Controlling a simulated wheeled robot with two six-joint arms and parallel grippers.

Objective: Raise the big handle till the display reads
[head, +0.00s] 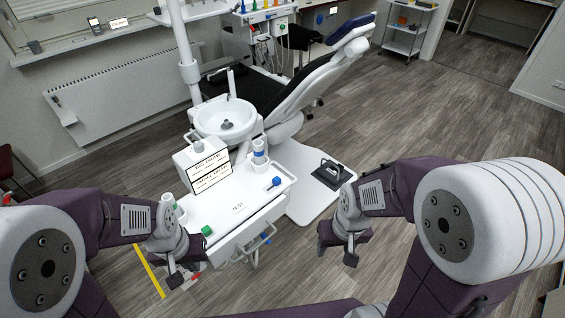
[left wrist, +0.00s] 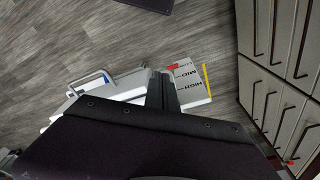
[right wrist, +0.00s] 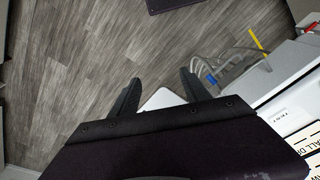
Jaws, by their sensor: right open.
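A white display box (head: 210,172) with two lit text panels stands on the white cart (head: 235,222); its text is too small to read surely. A plate marked HIGH and MID (left wrist: 190,78), with a red piece (left wrist: 173,67), lies beside the cart. I cannot tell for sure which part is the big handle. My left gripper (head: 178,277) is by the cart's near left end; its fingers are together in the left wrist view (left wrist: 163,90), above the plate's edge, with no held thing visible. My right gripper (head: 338,248) is open and empty, right of the cart.
The cart top carries a green knob (head: 207,230), a blue knob (head: 276,182) and a blue-banded cylinder (head: 260,152). A dental chair (head: 315,80) and basin (head: 226,118) stand behind. A black foot pedal (head: 330,174) lies to the right.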

